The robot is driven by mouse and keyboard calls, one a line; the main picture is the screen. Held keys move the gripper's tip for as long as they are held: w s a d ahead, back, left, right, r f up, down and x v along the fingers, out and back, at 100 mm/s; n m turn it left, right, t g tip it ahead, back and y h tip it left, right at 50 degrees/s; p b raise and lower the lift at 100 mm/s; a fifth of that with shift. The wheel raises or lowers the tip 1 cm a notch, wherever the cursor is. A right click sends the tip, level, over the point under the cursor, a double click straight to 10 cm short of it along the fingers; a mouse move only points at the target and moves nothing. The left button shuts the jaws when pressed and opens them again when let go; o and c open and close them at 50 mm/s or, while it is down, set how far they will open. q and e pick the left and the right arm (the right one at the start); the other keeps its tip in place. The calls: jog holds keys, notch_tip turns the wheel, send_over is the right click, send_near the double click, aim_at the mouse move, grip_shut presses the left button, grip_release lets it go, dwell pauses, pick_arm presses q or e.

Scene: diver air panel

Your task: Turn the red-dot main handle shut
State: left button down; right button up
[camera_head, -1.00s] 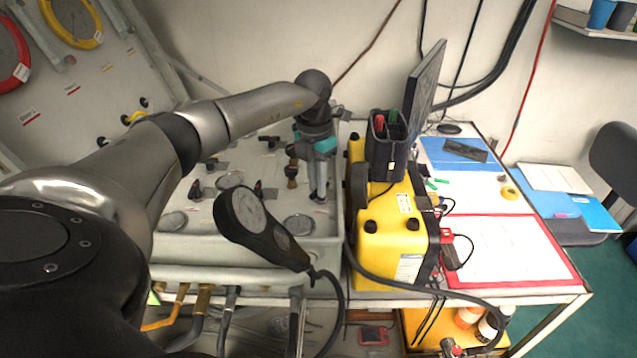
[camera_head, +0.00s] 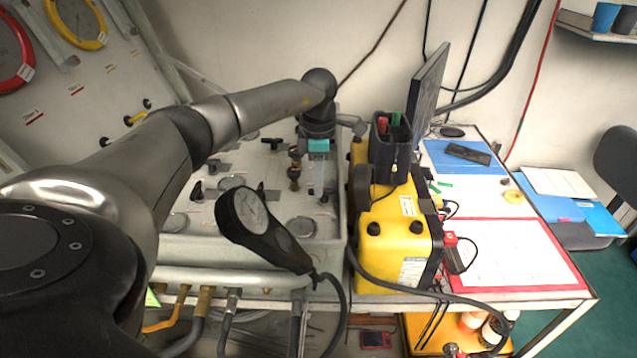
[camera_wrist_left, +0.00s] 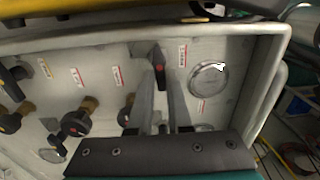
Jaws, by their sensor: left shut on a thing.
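The black handle with a red dot (camera_wrist_left: 160,68) sits on the grey panel (camera_wrist_left: 100,50), between two red-lettered labels, in the left wrist view. It points roughly up and down in that picture. My left gripper (camera_wrist_left: 161,78) is shut on it, one finger on each side. In the head view my left gripper (camera_head: 320,193) reaches down to the panel's right part, its fingers hiding the handle there. My right gripper is not in view.
Several other dark knobs (camera_wrist_left: 78,122) stand left of the handle, and a round gauge (camera_wrist_left: 208,79) lies right of it. A black dial device (camera_head: 250,215) with a cable is in front. A yellow case (camera_head: 395,245) stands close right of the panel.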

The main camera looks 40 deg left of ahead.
pick_arm(q)
jog(key=shift+w+r+m, duration=0.1)
jog(key=shift+m, duration=0.4)
jog(key=c, duration=0.8)
grip_release()
jog(key=shift+c, duration=0.2)
notch_tip(320, 180, up, 15)
jog(key=shift+w+a, duration=0.2)
jog(key=shift+a, duration=0.05)
